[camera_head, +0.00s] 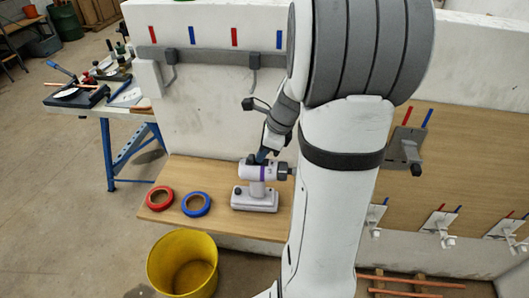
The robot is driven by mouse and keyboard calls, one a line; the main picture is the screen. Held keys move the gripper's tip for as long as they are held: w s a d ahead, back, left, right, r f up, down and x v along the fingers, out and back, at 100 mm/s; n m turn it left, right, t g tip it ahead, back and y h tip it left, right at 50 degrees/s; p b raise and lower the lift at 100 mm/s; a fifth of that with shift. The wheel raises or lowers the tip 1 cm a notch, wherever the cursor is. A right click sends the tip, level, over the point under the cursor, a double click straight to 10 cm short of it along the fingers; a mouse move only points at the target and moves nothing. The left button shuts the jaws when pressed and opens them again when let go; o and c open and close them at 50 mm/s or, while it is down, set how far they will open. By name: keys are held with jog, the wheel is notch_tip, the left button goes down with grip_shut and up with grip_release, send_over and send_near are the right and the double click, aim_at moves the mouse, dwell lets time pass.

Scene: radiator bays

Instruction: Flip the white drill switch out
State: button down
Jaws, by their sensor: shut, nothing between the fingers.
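The white drill (256,197) stands upright on the wooden shelf, with a purple band on its body and a dark chuck pointing right. My gripper (261,157) is at the top of the drill, near its rear upper edge; I cannot tell whether it touches. The fingers are shut with nothing visible between them. My arm comes down from the upper right and passes in front of the shelf to the right of the drill. The drill's switch is too small to make out in this view.
A red tape roll (160,198) and a blue tape roll (196,204) lie left of the drill on the wooden shelf (183,172). A yellow bucket (160,262) stands on the floor in front. A cluttered workbench (87,107) is at the left. The white wall rises behind the shelf.

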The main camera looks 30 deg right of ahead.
jog(key=shift+s+d, duration=0.15)
jog(key=shift+d, duration=0.1)
jog(key=s+d, duration=0.1)
jog(key=s+d+r, duration=0.1)
jog(key=d, duration=0.1)
jog(key=shift+d, duration=0.1)
jog(key=v, duration=0.9)
jog(key=shift+s+f, duration=0.1)
jog(key=shift+s, duration=0.05)
